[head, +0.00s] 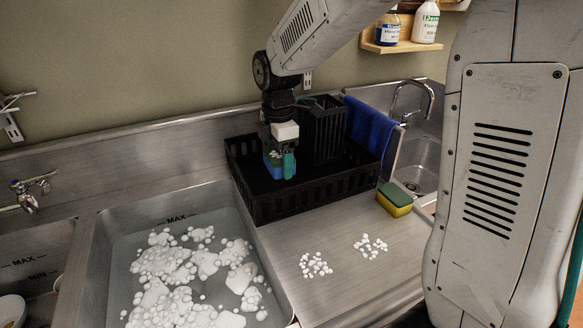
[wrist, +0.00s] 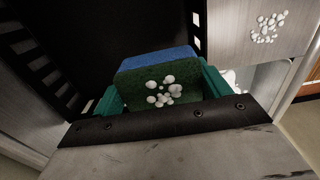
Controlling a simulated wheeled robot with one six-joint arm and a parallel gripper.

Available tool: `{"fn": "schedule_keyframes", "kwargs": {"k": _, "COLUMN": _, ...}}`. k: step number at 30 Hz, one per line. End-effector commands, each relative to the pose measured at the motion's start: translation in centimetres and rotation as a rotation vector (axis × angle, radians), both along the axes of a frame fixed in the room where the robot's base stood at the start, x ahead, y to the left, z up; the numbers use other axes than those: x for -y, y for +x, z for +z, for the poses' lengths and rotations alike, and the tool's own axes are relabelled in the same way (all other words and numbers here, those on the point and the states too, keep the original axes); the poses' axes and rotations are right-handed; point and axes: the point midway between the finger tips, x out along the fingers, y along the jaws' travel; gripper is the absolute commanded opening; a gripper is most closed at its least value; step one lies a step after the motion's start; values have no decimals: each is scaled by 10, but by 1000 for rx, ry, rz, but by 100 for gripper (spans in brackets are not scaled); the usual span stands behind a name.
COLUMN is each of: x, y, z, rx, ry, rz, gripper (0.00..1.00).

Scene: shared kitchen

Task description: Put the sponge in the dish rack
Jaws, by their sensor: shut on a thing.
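A blue sponge with a dark green scouring side (wrist: 136,92) and white foam on it sits between the teal fingers of my gripper (wrist: 163,92), which is shut on it. In the head view the blue sponge (head: 270,170) shows at the end of my gripper (head: 279,160), over the left part of the black dish rack (head: 300,201), inside its outline. I cannot tell whether the sponge touches the rack's floor. A second sponge, yellow with a green top (head: 396,198), lies on the steel counter to the right of the rack.
A tall black holder (head: 323,132) stands at the rack's back right, with a blue cloth (head: 369,128) beside it. A sink with foamy water (head: 130,250) is left of the rack. Foam blobs (head: 315,265) lie on the counter in front. A tap (head: 412,96) stands behind right.

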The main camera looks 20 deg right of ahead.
Motion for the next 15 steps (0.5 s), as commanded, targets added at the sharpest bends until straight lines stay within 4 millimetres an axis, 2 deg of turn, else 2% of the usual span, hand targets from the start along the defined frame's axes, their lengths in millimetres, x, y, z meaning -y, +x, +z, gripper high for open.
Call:
{"fn": "schedule_keyframes", "kwargs": {"k": 4, "x": -1, "y": -1, "z": -10, "rx": -4, "ry": 0, "rz": 1, "gripper": 36}}
{"fn": "schedule_keyframes", "kwargs": {"k": 10, "x": -1, "y": -1, "z": -47, "rx": -5, "ry": 0, "rz": 2, "gripper": 36}}
{"fn": "schedule_keyframes", "kwargs": {"k": 15, "x": -1, "y": 0, "z": -63, "rx": -1, "ry": 0, "rz": 2, "gripper": 36}}
